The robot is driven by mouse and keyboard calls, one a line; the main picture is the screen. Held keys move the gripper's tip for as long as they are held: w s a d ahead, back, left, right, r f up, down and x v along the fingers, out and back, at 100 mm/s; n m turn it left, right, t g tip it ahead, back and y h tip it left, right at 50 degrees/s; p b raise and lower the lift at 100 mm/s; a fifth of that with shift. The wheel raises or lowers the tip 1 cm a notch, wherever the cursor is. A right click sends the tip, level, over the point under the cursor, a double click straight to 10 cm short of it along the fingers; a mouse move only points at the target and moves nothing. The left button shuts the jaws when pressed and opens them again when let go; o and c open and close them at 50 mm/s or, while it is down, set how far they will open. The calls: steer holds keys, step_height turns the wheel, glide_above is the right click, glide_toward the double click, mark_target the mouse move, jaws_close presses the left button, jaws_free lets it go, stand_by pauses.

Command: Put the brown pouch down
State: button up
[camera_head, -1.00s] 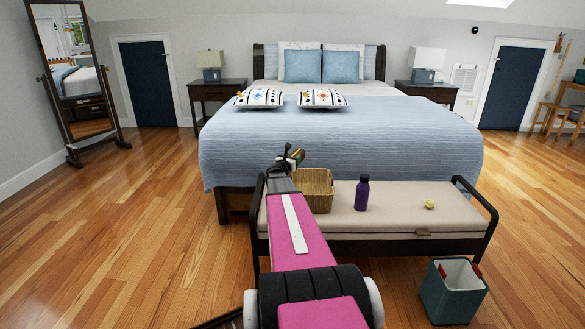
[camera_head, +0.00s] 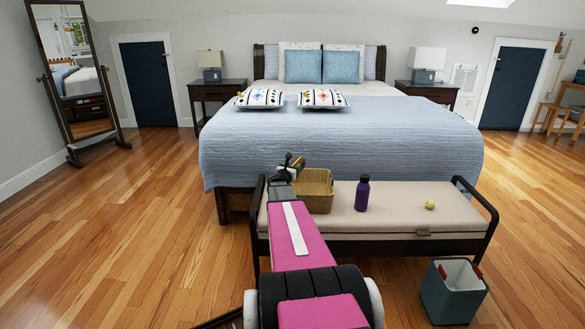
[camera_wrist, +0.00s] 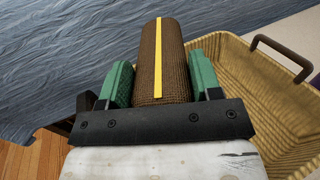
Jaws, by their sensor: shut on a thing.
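The brown pouch (camera_wrist: 160,50) is a rounded, woven brown piece with a yellow stripe along it. In the wrist view it sits between the two green fingers of my gripper (camera_wrist: 161,82), which is shut on it. In the head view my gripper (camera_head: 291,166) shows small at the end of my arm, over the left end of the bench and close to the wicker basket (camera_head: 322,180). The pouch is hard to make out there. In the wrist view the basket (camera_wrist: 240,50) lies to the right of the pouch, and the blue bedspread (camera_wrist: 60,60) lies behind and left.
The cushioned bench (camera_head: 395,210) stands at the foot of the bed (camera_head: 340,140). A purple bottle (camera_head: 362,195) and a small yellow item (camera_head: 430,204) are on it, with free cushion between and around them. A grey bin (camera_head: 453,292) stands on the floor at the right.

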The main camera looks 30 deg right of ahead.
steer(key=shift+f, duration=0.25)
steer(key=o, duration=1)
